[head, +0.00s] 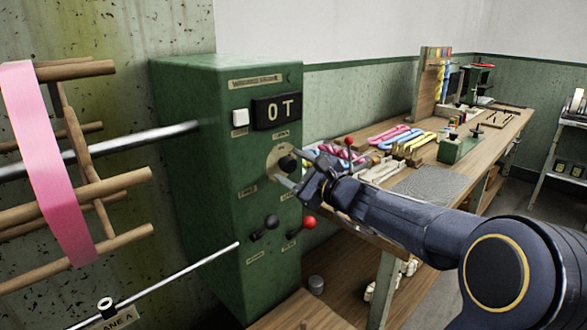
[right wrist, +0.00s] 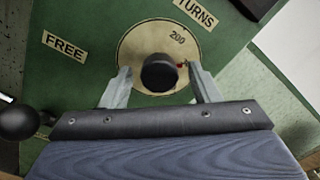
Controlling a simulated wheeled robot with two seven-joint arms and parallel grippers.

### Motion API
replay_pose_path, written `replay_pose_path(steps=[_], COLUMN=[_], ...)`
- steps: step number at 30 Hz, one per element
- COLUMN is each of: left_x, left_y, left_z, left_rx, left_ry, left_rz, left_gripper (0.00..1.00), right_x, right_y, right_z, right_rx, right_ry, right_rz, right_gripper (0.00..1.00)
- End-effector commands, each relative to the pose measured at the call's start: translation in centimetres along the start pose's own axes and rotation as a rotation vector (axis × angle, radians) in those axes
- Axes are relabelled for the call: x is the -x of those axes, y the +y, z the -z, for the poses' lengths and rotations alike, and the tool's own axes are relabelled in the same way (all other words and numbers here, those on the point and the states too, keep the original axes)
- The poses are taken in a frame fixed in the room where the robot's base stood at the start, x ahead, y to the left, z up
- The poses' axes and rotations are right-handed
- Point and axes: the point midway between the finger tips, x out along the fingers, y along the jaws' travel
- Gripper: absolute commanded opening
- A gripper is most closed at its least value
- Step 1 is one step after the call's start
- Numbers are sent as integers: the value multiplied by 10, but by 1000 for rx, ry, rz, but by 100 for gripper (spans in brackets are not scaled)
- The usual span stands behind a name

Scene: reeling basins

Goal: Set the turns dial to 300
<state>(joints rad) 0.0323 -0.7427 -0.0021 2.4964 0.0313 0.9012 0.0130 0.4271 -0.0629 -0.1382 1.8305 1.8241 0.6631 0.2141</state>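The turns dial is a cream disc (right wrist: 130,52) with a black knob (right wrist: 159,73) on the front of a green machine box (head: 180,200). The number 200 shows on the disc, and a small red mark lies just right of the knob. A TURNS label (right wrist: 196,12) sits above it. My right gripper (right wrist: 160,78) is open, with one finger on each side of the knob and a visible gap to each. In the head view the knob (head: 289,163) is partly crowded by my right gripper (head: 287,172). My left gripper is not in view.
A display (head: 277,111) reads 0T beside a white button (head: 240,117). A reel with pink ribbon (head: 45,160) stands left. A cluttered wooden bench (head: 480,150) runs back right.

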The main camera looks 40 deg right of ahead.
Motion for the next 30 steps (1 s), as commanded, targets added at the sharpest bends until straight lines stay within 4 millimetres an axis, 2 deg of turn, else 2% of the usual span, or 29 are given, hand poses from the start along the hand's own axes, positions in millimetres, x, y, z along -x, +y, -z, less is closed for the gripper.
replay_pose_path(steps=[8, 11, 21, 25, 30], left_x=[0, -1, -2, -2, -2], left_y=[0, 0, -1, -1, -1], left_z=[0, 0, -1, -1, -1], left_rx=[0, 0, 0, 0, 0], left_ry=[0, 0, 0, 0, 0], left_rz=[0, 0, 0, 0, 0], left_gripper=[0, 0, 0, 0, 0], right_x=[2, 12, 67, 77, 78], right_y=[0, -1, 0, 0, 0], right_z=[0, 0, 0, 0, 0], right_rx=[0, 0, 1, -1, -1], right_ry=[-1, 0, 0, 0, 0], right_rz=[0, 3, 2, 1, 0], right_gripper=[56, 56, 56, 56, 56])
